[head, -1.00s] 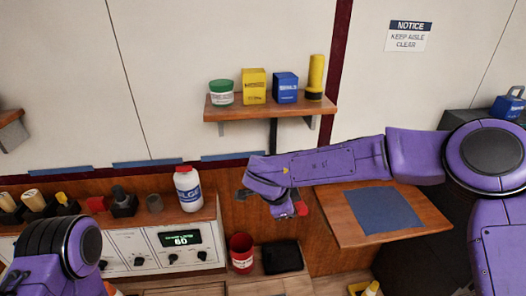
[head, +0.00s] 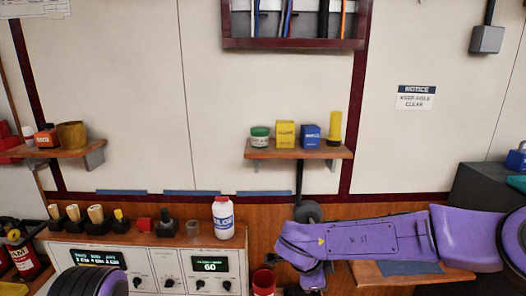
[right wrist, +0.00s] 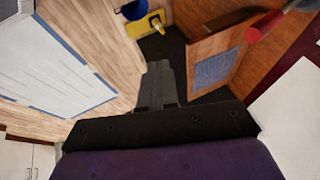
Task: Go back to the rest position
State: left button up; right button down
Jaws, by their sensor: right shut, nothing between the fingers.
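My right arm (head: 370,240) reaches in from the right in the head view, its wrist bent down near the wooden front. Its gripper cannot be made out clearly there. In the right wrist view my right gripper (right wrist: 159,68) is shut and empty, its dark fingers together above the floor. Nothing touches the fingertips. My left arm (head: 88,282) shows only as a purple and black joint at the bottom left of the head view. The left gripper is outside the picture.
A wooden side shelf with a blue mat (head: 405,268) lies under my right arm. A white bottle (head: 223,217) stands on the counter. A red cup (head: 264,282) is just left of my right wrist. A wall shelf (head: 300,152) with several containers is above.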

jog(key=s+d+f+n+t+b, duration=0.1)
jog(key=s+d+f+n+t, duration=0.2)
jog(key=f, duration=0.7)
jog(key=s+d+f+n+t+b, duration=0.1)
jog(key=s+d+f+n, duration=0.25)
jog(key=f, duration=0.65)
pick_arm(q)
jog(key=f+b, duration=0.2)
jog(key=f, duration=0.3)
jog(key=shift+w+b, duration=0.3)
jog(key=shift+b, duration=0.1)
pick_arm(e)
jog(key=s+d+f+n+g, duration=0.1)
jog(key=s+d+f+n, duration=0.1)
jog(key=s, duration=0.6)
jog(key=s+d+f+n+g, duration=0.1)
jog(key=s+d+f, duration=0.3)
jog(key=s, duration=0.5)
jog(key=s+d+f+n+g+y, duration=0.1)
jog(key=s+d+f+n+g, duration=0.1)
jog(key=s+d+f, duration=0.2)
jog(key=s+f, duration=0.3)
jog(key=s, duration=0.1)
jog(key=shift+s+n, duration=0.25)
jog(key=shift+n, duration=0.1)
jog(key=shift+f, duration=0.1)
